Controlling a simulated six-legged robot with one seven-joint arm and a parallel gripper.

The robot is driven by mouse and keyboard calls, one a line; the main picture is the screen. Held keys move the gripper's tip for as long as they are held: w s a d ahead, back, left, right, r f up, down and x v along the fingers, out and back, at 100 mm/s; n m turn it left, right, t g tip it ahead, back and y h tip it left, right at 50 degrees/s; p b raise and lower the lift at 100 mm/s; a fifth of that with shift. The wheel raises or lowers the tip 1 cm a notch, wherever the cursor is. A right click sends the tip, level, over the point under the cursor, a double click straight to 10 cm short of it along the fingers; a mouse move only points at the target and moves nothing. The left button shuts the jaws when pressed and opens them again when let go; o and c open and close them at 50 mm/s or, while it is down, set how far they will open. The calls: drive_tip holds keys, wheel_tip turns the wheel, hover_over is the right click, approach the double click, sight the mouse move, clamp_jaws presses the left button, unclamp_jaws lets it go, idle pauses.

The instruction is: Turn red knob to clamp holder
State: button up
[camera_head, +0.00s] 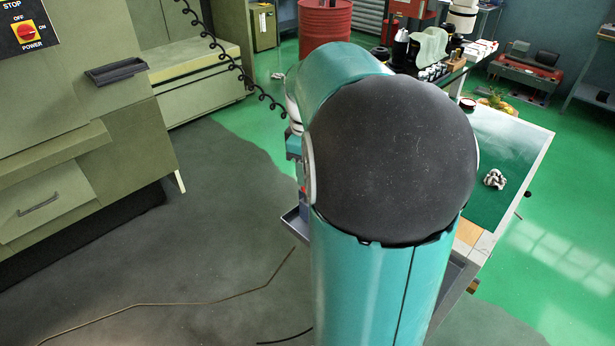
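I see no clamp holder and no clamp knob. The teal arm link with a black round cap in the middle is mine and covers much of the cart. My gripper is not in view. A cart or bench with a green top (510,146) and a pale edge shows to the right of my arm. A red rotary switch (25,32) marked OFF, ON and POWER sits on a machine panel at the upper left. I cannot tell whether it has to do with a holder.
An olive machine (90,130) with a small dark tray (116,70) fills the left. A red drum (325,20) stands behind. A coiled black cable (237,68) hangs left of my arm. The grey floor at lower left is mostly clear.

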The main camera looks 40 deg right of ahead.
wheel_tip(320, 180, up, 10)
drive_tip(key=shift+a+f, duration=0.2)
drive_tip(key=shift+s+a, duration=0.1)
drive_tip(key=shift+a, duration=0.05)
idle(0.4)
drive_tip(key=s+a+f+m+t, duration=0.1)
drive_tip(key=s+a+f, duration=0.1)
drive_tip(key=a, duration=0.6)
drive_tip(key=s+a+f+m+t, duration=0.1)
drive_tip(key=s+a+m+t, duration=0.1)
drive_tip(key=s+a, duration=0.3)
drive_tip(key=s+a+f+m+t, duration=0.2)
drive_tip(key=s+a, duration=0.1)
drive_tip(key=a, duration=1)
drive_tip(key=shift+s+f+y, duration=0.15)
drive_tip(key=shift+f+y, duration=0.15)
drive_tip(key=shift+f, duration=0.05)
